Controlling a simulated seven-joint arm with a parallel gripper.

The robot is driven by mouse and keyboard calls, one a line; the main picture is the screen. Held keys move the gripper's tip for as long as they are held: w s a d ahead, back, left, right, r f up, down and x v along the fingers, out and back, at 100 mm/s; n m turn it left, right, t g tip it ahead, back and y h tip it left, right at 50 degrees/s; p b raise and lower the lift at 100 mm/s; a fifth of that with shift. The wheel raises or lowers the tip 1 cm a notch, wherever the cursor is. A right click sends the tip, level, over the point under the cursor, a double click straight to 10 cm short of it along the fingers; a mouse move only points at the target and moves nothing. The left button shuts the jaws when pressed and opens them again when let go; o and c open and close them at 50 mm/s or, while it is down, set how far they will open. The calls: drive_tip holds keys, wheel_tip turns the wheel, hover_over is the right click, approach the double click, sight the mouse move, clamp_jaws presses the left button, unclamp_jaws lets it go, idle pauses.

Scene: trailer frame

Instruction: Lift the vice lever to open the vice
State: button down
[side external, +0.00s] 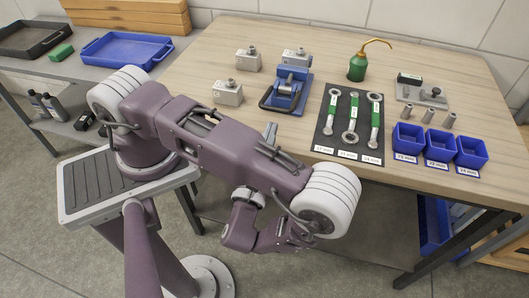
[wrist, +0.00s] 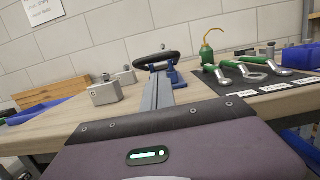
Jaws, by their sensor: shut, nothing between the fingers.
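The blue vice (side external: 291,84) stands on the wooden workbench (side external: 205,62). Its black loop-shaped lever (side external: 266,99) reaches out low at the vice's front, toward my side. My gripper (side external: 271,128) is at the bench's front edge, short of the lever and apart from it in the side view. In the wrist view my gripper (wrist: 162,76) has its grey fingers together and empty, pointing toward the vice. The black lever (wrist: 157,57) shows just beyond the fingertips, with part of the blue vice (wrist: 173,74) behind it. The fingers hide some of the vice's lower part.
Several grey metal blocks (side external: 227,93) stand left of and behind the vice. A black mat (side external: 333,147) with green-handled wrenches lies to the right. Blue bins (side external: 407,138) stand farther right, and a green oil can (side external: 357,68) behind. Bench surface between blocks and front edge is clear.

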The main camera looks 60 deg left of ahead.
drive_tip(key=shift+w+a+r, duration=0.2)
drive_tip(key=shift+r, duration=0.2)
drive_tip(key=shift+w+a+r, duration=0.15)
drive_tip(key=shift+w+r, duration=0.05)
drive_tip(key=shift+r, duration=0.2)
drive_tip(key=shift+r, duration=0.1)
drive_tip(key=shift+r, duration=0.4)
